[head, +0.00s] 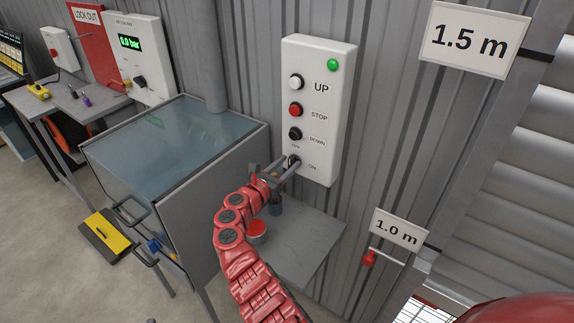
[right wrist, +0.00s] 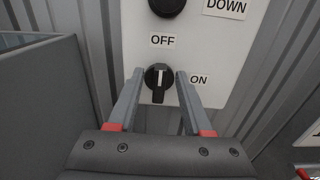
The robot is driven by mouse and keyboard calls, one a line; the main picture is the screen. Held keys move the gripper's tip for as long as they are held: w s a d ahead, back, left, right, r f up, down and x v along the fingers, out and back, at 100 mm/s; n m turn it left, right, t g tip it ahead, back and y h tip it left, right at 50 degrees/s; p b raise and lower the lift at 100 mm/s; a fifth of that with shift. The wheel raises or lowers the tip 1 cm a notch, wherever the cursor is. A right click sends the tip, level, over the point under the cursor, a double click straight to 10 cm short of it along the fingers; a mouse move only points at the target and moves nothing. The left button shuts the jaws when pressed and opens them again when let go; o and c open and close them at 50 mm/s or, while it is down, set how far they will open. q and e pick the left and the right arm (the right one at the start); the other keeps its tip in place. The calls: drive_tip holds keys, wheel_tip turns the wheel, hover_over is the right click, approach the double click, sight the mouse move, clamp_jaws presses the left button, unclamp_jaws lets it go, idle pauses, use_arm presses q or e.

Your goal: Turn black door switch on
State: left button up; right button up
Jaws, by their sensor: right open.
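The black door switch (right wrist: 158,84) is a rotary knob at the bottom of a white control panel (head: 316,100). Its white pointer line stands upright, towards the OFF label (right wrist: 163,40); the ON label (right wrist: 199,79) is to its right. It also shows in the head view (head: 294,160), partly hidden by my gripper. My right gripper (head: 285,167) is open, with one finger on each side of the knob. In the right wrist view gaps show between the fingers and the knob. My left gripper is not in view.
Above the switch are the white UP (head: 296,82), red STOP (head: 295,109) and black DOWN (head: 295,133) buttons and a green lamp (head: 333,64). A grey glass-topped cabinet (head: 180,135) stands close left. A small grey shelf (head: 312,240) lies below, with a red round thing (head: 256,229).

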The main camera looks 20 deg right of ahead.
clamp_jaws()
drive_tip(key=shift+f+m, duration=0.15)
drive_tip(key=shift+m, duration=0.15)
drive_tip(key=m+b, duration=0.2)
drive_tip(key=shift+s+d+f+m, duration=0.1)
drive_tip(key=shift+d+f+m, duration=0.05)
drive_tip(key=shift+m, duration=0.15)
drive_tip(key=shift+s+d+f+m+b, duration=0.1)
drive_tip(key=shift+f+m+b, duration=0.1)
drive_tip(key=shift+m+b, duration=2.55)
drive_tip(key=shift+s+d+f+m+b, duration=0.1)
drive_tip(key=shift+s+f+m+b, duration=0.1)
drive_tip(key=shift+m+b, duration=2.5)
drive_tip(key=shift+s+d+f+m+b, duration=0.1)
drive_tip(key=shift+f+m+b, duration=0.1)
drive_tip(key=shift+m+b, duration=2.55)
drive_tip(key=shift+n+b, duration=0.7)
drive_tip(key=shift+b, duration=0.1)
unclamp_jaws()
drive_tip(key=shift+r, duration=0.15)
